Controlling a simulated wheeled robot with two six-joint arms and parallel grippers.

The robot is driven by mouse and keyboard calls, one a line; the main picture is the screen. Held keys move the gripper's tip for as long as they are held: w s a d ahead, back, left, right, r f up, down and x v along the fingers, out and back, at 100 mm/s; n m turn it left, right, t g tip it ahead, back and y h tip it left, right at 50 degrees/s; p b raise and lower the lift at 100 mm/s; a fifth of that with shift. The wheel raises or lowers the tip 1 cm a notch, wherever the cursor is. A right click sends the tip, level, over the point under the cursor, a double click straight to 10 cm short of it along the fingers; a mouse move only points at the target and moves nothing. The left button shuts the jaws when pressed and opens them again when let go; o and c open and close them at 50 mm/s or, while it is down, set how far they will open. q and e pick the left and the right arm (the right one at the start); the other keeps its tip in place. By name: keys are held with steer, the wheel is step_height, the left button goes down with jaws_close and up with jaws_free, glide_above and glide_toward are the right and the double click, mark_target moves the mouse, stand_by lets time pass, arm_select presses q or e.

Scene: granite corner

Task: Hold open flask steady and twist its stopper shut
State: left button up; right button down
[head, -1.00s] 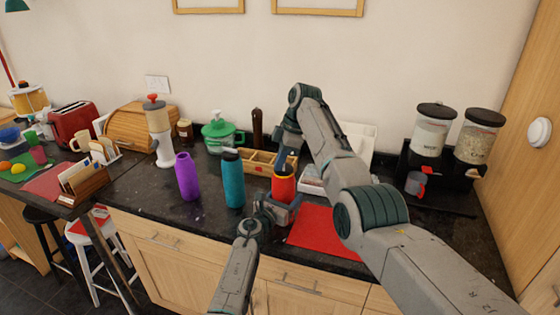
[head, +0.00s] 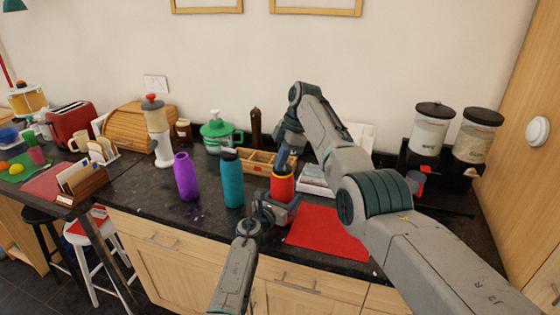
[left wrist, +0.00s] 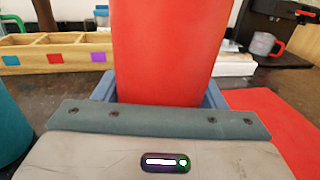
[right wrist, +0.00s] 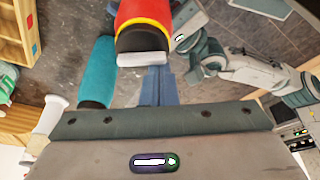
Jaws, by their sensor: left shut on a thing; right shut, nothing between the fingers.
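The red flask (head: 283,188) stands upright on the dark counter, with a yellow band near its top. My left gripper (head: 279,210) is shut around its lower body; the left wrist view shows the red body (left wrist: 165,60) between the blue fingers. The dark stopper (right wrist: 143,45) with a pale top sits at the flask's mouth; how far it is turned in I cannot tell. My right gripper (right wrist: 158,85) is shut and empty, its fingertips close beside the stopper. In the head view it is above the flask (head: 284,156). Whether it touches the stopper is unclear.
A teal flask (head: 231,180) and a purple flask (head: 186,177) stand to the left. A wooden compartment box (head: 255,161) lies behind, and a red mat (head: 325,232) lies to the right. Cereal dispensers (head: 432,130) stand at the back right.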

mark_target(285, 167)
arm_select(q)
steer(key=shift+a, duration=0.1)
arm_select(e)
steer(key=shift+w+d, duration=0.2)
steer(key=shift+d, duration=0.7)
stand_by(1.0)
steer(key=shift+s+a, duration=0.1)
steer(key=shift+s+a, duration=0.85)
steer(key=shift+s, duration=1.1)
steer(key=w+d+r, duration=0.1)
steer(key=w+r, duration=0.2)
steer(key=r, duration=0.6)
steer(key=shift+w+d+r, duration=0.15)
steer(key=shift+r, duration=0.1)
arm_select(q)
steer(key=o, duration=1.3)
steer(key=shift+s, duration=0.1)
